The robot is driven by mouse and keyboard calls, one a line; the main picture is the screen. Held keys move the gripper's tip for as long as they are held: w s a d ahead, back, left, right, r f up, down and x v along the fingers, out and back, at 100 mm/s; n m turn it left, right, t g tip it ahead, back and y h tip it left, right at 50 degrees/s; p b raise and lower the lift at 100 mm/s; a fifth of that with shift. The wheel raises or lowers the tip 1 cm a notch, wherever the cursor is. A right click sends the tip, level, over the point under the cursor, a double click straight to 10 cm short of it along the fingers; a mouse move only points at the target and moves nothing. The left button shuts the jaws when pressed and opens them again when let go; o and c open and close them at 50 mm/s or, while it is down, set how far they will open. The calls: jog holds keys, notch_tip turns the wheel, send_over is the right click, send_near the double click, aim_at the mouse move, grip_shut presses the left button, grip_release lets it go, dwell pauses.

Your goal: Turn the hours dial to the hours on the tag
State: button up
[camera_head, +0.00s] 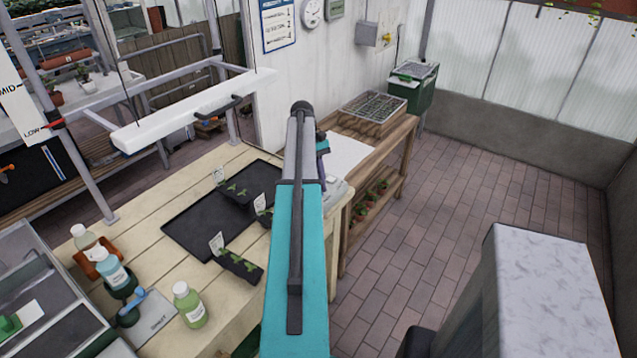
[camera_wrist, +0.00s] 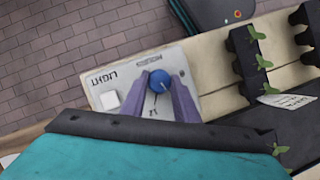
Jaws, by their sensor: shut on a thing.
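My gripper (camera_wrist: 162,84) has its two purple fingers on either side of the blue hours dial (camera_wrist: 158,77) and is shut on it. The dial sits on a pale panel (camera_wrist: 112,76) marked with what looks like "LIGHT", with a white square button (camera_wrist: 110,100) beside it. A dark pointer line runs from the dial to the panel markings, too small to read surely. A white tag (camera_wrist: 288,101) stands by seedlings at right; its writing is not legible. In the head view the arm hides the dial; the panel's edge (camera_head: 337,192) shows beside it.
A black tray (camera_head: 190,222) with several tagged seedling pots lies on the wooden bench (camera_head: 150,195). Bottles (camera_head: 188,305) stand at its near left. A white lamp bar (camera_head: 190,110) hangs above.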

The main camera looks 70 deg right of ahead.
jog(key=shift+d, duration=0.25)
jog(key=o, duration=1.1)
jog(key=shift+c, duration=0.2)
jog(key=shift+a, duration=0.1)
jog(key=shift+w, duration=0.1)
jog(key=shift+b+v, duration=0.3)
jog(key=shift+v, duration=0.65)
jog(key=v, duration=0.4)
jog(key=p+v, duration=0.6)
jog(key=v, duration=0.1)
jog(key=shift+r, duration=0.4)
